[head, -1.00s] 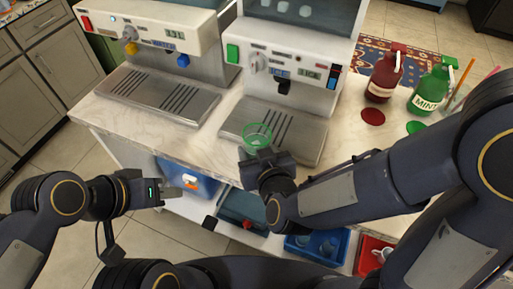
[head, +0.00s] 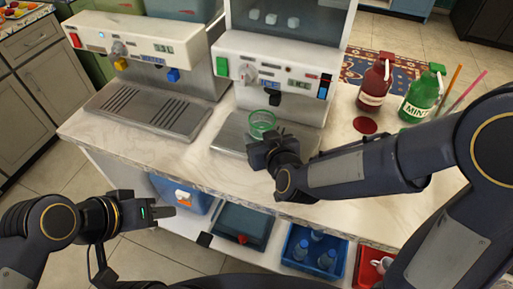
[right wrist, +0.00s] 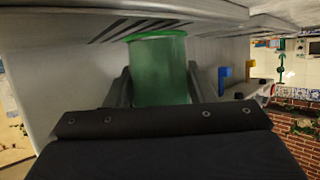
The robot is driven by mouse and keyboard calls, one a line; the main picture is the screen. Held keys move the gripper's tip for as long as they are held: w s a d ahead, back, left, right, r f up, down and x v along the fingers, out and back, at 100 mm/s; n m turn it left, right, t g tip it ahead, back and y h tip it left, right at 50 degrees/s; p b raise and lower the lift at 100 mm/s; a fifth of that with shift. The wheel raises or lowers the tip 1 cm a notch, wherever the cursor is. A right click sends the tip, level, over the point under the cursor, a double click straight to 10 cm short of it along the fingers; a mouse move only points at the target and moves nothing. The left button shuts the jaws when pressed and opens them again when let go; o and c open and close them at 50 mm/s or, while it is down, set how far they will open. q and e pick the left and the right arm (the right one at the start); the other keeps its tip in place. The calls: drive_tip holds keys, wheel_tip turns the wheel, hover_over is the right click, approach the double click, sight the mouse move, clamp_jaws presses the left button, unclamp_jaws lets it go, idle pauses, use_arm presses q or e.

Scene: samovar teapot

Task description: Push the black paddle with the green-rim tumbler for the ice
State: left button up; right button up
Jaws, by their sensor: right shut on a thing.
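The green-rim tumbler (head: 262,119) is clear with a green rim. My right gripper (head: 264,143) is shut on it and holds it over the front of the right machine's drip tray. In the right wrist view the tumbler (right wrist: 160,70) stands between the two fingers (right wrist: 160,88). The black paddle (head: 275,98) hangs on the front of the right white machine (head: 300,75), just behind and above the tumbler; I cannot tell whether they touch. My left gripper (head: 163,211) is away at the lower left, empty, its jaw gap unclear.
The left machine (head: 135,45) has a yellow paddle (head: 121,64) and a blue paddle (head: 173,75). A red bottle (head: 373,88) and a green mint bottle (head: 418,98) stand on the counter (head: 345,205) to the right. A blue crate (head: 290,242) with bottles is below.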

sight(268, 123)
drive_tip(key=shift+w+d+b, duration=0.15)
drive_tip(key=shift+w+d, duration=0.1)
drive_tip(key=shift+w, duration=0.5)
drive_tip(key=shift+w+d+b, duration=0.15)
drive_tip(key=shift+w+d, duration=0.1)
drive_tip(key=shift+w, duration=0.55)
drive_tip(key=shift+w+d+b, duration=0.15)
drive_tip(key=shift+w+d, duration=0.1)
drive_tip(key=shift+w, duration=0.5)
drive_tip(key=shift+w+d, duration=0.1)
drive_tip(key=shift+w, duration=0.15)
drive_tip(key=shift+w+d+b, duration=0.2)
drive_tip(key=shift+w+b, duration=0.1)
drive_tip(key=shift+w, duration=0.4)
drive_tip(key=shift+s, duration=0.15)
drive_tip(key=shift+s+a+p, duration=0.2)
drive_tip(key=shift+s+a, duration=0.1)
drive_tip(key=shift+s, duration=0.4)
drive_tip(key=shift+s+a+p, duration=0.2)
drive_tip(key=shift+s+a, duration=0.05)
drive_tip(key=shift+s, duration=0.45)
drive_tip(key=shift+s+a, duration=0.25)
drive_tip(key=shift+s, duration=0.6)
